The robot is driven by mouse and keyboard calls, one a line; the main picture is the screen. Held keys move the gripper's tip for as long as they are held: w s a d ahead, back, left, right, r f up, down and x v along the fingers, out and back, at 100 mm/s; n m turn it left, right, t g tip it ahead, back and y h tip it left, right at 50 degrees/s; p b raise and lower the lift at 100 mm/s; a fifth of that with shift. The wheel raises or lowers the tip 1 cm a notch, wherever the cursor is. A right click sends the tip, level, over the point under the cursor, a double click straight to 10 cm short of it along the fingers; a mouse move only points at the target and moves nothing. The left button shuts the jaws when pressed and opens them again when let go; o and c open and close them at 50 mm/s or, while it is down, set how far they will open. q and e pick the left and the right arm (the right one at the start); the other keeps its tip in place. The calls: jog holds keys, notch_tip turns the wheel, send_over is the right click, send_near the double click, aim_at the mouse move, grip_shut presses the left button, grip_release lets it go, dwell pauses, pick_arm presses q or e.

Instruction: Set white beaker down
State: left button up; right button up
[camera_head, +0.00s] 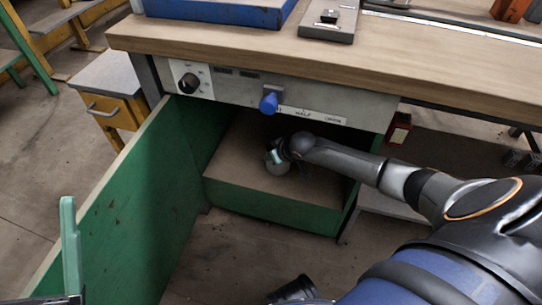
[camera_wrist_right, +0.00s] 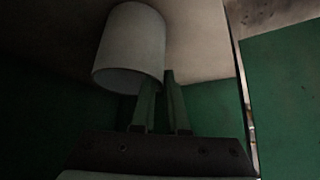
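The white beaker (camera_head: 278,165) is inside the green cabinet under the workbench, at the cabinet's raised floor. In the right wrist view the beaker (camera_wrist_right: 132,45) is a plain pale cylinder against the beige surface, its rim toward my fingers. My right gripper (camera_head: 273,155) reaches in from the right. In the wrist view its fingers (camera_wrist_right: 167,80) are close together at the beaker's right wall and appear shut on the rim; the contact is partly hidden. A pale green finger of my left gripper (camera_head: 70,235) shows at the lower left; its opening cannot be judged.
The green cabinet door (camera_head: 125,215) stands open on the left. The workbench top (camera_head: 240,50) and the grey panel with a blue knob (camera_head: 269,102) overhang the opening. Bare cabinet floor (camera_head: 235,165) shows left of the beaker. A yellow drawer unit (camera_head: 110,95) stands farther left.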

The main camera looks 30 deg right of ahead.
jog(key=o, duration=0.4)
jog(key=shift+s+r, duration=0.1)
jog(key=shift+r, duration=0.2)
jog(key=shift+s+d+r+p, duration=0.15)
jog(key=shift+s+r+p, duration=0.4)
jog(key=shift+s, duration=1.95)
jog(key=shift+s+d+r+p, duration=0.1)
jog(key=shift+s+r+p, duration=0.45)
jog(key=shift+s, duration=1.9)
jog(key=shift+s+d+r+p, duration=0.15)
jog(key=shift+s+r+p, duration=0.4)
jog(key=shift+s, duration=1.95)
